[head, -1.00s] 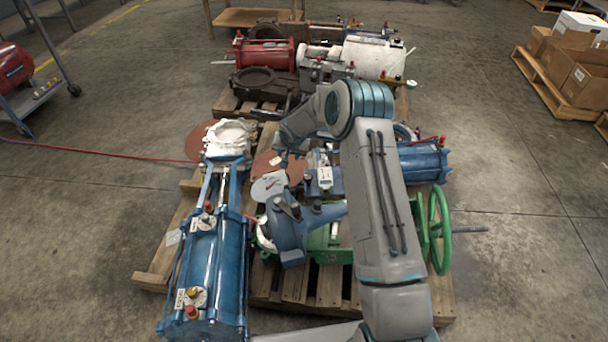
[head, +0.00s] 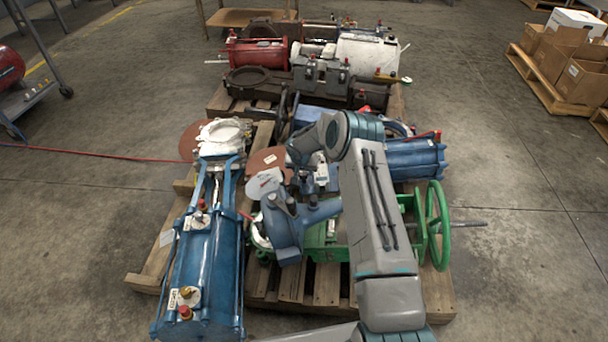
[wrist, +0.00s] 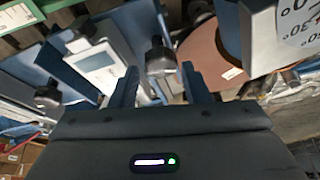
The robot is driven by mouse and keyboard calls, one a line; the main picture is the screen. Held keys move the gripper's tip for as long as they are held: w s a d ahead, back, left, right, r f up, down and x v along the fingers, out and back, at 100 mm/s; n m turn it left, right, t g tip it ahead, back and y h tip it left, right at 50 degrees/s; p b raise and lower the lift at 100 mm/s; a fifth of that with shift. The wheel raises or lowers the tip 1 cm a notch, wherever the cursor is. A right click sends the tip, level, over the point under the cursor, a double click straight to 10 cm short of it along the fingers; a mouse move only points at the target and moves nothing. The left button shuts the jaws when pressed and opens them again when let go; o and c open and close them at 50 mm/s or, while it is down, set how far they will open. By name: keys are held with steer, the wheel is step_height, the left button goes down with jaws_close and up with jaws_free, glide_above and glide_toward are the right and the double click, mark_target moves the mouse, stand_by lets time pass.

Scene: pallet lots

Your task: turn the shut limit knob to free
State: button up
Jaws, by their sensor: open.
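In the wrist view a black knob (wrist: 160,57) stands on a blue housing, in line with the gap between the fingertips of my gripper (wrist: 159,75). The fingers are apart and I see no grip on it. A second black knob (wrist: 47,95) shows at the left, beside a white label plate (wrist: 95,62). I cannot read which knob is the shut limit or where it is set. In the head view my forearm and wrist hang over the blue unit (head: 333,178) in the middle of the pallet and hide much of it.
A long blue cylinder actuator (head: 208,262) lies left on the pallet (head: 322,285). A green handwheel (head: 438,225) stands at the right, a blue cylinder (head: 415,158) behind it. A rust-brown disc (wrist: 208,55) and a dial with numbers (wrist: 298,28) are close to my right finger.

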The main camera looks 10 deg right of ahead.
steer(key=shift+x, duration=0.8)
steer(key=c, duration=0.7)
steer(key=shift+n, duration=0.3)
steer(key=shift+d+n+y, duration=0.1)
steer(key=shift+n+y, duration=0.8)
steer(key=shift+n, duration=1.1)
